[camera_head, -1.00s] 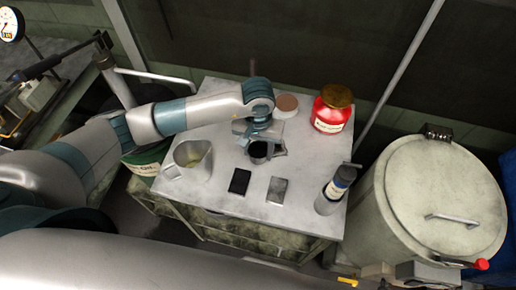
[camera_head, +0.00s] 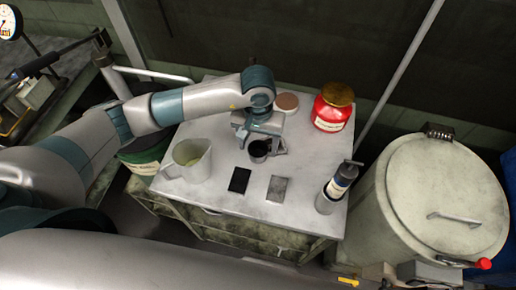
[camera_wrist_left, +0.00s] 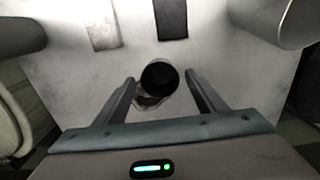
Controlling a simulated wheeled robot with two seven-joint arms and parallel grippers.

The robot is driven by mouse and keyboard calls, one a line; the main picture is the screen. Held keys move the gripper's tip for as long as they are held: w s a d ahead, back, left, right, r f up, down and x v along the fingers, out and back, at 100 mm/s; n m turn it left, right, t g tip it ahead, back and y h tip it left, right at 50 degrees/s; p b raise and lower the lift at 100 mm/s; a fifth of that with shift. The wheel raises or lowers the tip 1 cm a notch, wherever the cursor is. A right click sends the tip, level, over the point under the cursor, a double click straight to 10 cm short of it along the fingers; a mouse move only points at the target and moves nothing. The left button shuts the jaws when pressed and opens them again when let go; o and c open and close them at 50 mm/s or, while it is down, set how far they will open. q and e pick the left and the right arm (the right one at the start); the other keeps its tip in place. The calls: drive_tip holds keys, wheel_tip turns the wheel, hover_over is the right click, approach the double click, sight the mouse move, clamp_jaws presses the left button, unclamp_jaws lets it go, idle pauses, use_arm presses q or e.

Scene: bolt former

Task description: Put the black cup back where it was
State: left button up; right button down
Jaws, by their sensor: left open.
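The black cup (camera_head: 259,150) stands on the grey-white table top (camera_head: 215,205), near the middle. In the left wrist view its dark round mouth (camera_wrist_left: 159,76) shows between the two fingers. My left gripper (camera_head: 266,141) is open at the back of the cup, pointing down toward the table. In the left wrist view the gripper (camera_wrist_left: 160,80) has one finger on each side of the cup, with gaps visible. The cup's lower part is partly hidden. My right gripper is not in view.
A black plate (camera_head: 239,180) and a grey plate (camera_head: 277,189) lie in front of the cup. A metal jug (camera_head: 190,160) stands left, a canister (camera_head: 335,190) right, a red jar (camera_head: 332,108) back right. A brown-topped round thing (camera_head: 287,102) is behind.

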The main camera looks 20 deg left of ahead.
use_arm(q)
wheel_tip(320, 180, up, 10)
drive_tip(key=b, duration=0.3)
drive_tip(key=shift+f, duration=0.2)
drive_tip(key=shift+o, duration=0.4)
drive_tip(key=shift+r, duration=0.1)
